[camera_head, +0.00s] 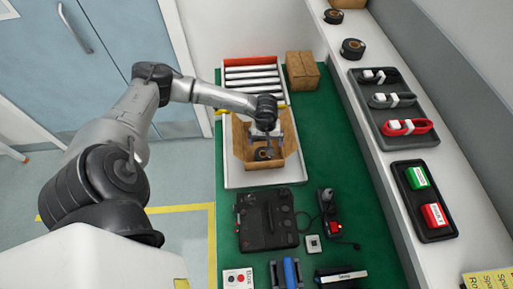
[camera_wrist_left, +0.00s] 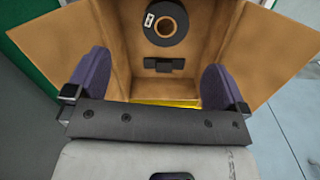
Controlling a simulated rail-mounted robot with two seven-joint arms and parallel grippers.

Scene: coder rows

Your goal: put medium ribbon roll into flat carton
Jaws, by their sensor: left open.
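The open flat carton (camera_head: 245,154) stands on a pale tray on the green table, with its flaps spread; its brown wall (camera_wrist_left: 110,45) fills much of the left wrist view. A black ribbon roll (camera_wrist_left: 166,22) with a brown core and a small white label lies inside the carton; it also shows in the head view (camera_head: 264,154). My left gripper (camera_wrist_left: 155,85) is open over the carton, its two purple-padded fingers apart with nothing between them. The roll lies beyond the fingertips. My right gripper is not in view.
Two other rolls (camera_head: 352,48) sit on the white shelf at right, beside dark trays (camera_head: 405,125) of cables and boxes. A closed box (camera_head: 301,71) and a roller rack (camera_head: 252,80) stand behind the carton. A black machine (camera_head: 266,220) lies in front.

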